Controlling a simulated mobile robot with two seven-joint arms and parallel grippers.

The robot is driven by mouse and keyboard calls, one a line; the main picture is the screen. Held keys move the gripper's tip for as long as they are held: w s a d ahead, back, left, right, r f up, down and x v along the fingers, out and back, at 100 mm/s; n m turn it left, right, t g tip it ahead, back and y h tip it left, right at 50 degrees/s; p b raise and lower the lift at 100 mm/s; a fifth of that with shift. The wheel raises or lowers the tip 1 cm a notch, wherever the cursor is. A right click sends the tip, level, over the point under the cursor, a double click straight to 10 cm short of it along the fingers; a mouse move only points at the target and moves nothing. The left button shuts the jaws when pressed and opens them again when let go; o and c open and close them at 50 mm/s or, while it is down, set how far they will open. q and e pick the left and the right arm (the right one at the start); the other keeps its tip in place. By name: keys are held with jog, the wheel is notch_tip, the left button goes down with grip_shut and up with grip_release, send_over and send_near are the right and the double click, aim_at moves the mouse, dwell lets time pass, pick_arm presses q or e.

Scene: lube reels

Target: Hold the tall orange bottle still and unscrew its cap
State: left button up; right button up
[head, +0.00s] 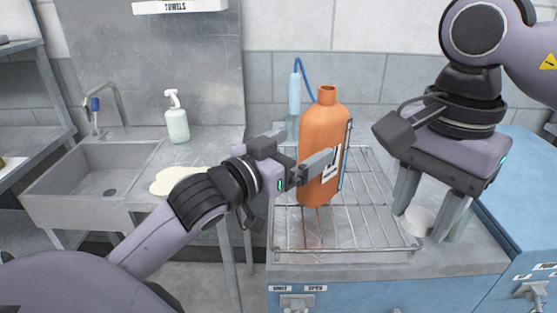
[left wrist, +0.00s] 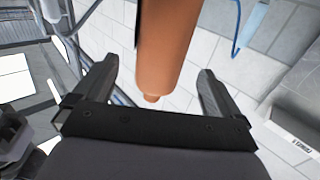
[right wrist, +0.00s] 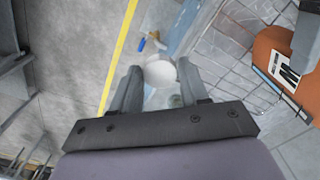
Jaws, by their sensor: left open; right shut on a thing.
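The tall orange bottle (head: 318,125) stands upright on the wire rack, its bare neck at the top with no cap on it. My left gripper (head: 298,150) is open at the bottle's upper body, one finger in front and one to its left. In the left wrist view the bottle (left wrist: 165,50) shows between the spread fingers, with gaps on both sides. My right gripper (head: 428,207) points down to the right of the rack, shut on a round white cap (head: 419,222). The cap (right wrist: 160,73) also shows between its fingertips in the right wrist view.
The wire rack (head: 375,190) sits on a steel counter above blue drawers. A light blue wash bottle with a tube (head: 295,100) stands behind the orange bottle. A spray bottle (head: 176,120), a pale puddle (head: 180,180) and a sink (head: 100,175) are at the left.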

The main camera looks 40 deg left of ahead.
aim_at(420, 217)
pick_arm(q)
jog(key=shift+s+f, duration=0.15)
jog(key=shift+s, duration=0.75)
pick_arm(e)
jog(key=shift+f, duration=0.2)
pick_arm(q)
jog(key=p, duration=0.1)
jog(key=s+p, duration=0.1)
jog(key=p, duration=0.1)
jog(key=shift+s+a+r, duration=0.15)
jog(key=shift+r, duration=0.15)
pick_arm(e)
notch_tip(420, 217, up, 3)
jog(key=shift+r, duration=0.1)
notch_tip(420, 217, up, 2)
jog(key=shift+p, duration=1)
pick_arm(q)
jog(key=shift+s+a+f, duration=0.1)
jog(key=shift+s+a, duration=0.05)
jog(key=shift+s, duration=0.65)
